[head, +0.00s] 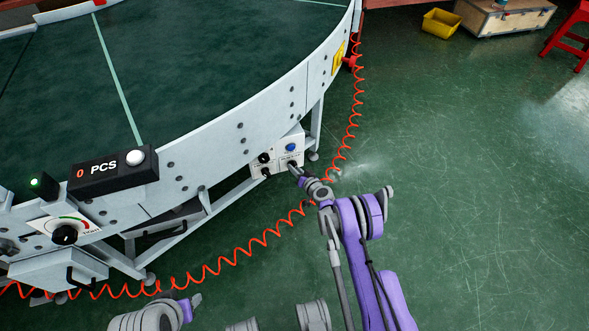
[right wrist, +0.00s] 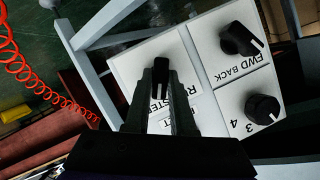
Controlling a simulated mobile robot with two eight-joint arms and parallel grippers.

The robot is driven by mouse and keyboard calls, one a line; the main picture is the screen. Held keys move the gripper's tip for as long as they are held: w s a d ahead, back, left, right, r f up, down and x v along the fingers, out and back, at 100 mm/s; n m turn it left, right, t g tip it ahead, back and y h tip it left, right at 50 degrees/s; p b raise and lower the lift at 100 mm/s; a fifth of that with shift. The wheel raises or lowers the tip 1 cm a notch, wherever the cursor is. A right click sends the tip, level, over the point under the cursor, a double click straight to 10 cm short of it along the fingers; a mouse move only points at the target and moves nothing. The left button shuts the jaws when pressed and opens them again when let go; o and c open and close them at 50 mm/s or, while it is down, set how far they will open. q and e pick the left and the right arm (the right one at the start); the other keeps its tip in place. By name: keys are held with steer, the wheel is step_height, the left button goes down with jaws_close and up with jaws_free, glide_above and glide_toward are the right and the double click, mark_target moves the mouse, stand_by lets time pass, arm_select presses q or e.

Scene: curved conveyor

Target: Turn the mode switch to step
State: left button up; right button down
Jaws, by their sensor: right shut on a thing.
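The mode switch is a black knob (right wrist: 160,78) on a white control box (head: 262,169) under the conveyor's curved side rail. In the right wrist view, my right gripper (right wrist: 162,85) has its two dark fingers on either side of this knob, shut on it. In the head view my right gripper (head: 293,167) reaches the lower right of the box front and hides the switch. The lettering below the knob is partly covered by the fingers, so its setting cannot be read surely.
A blue button (head: 290,147) and black knobs, including a FWD/BACK knob (right wrist: 241,39) and a numbered knob (right wrist: 262,108), sit close by. A coiled red hose (head: 243,243) runs past the conveyor (head: 217,143).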

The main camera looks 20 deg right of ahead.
stand_by(0.4)
steer(key=c, duration=0.8)
jaws_free()
steer(key=shift+o, duration=0.2)
steer(key=shift+s, duration=0.1)
steer(key=p+v, duration=0.2)
steer(key=v, duration=0.8)
steer(key=shift+s+r, duration=0.2)
steer(key=shift+s, duration=0.1)
steer(key=shift+r, duration=0.1)
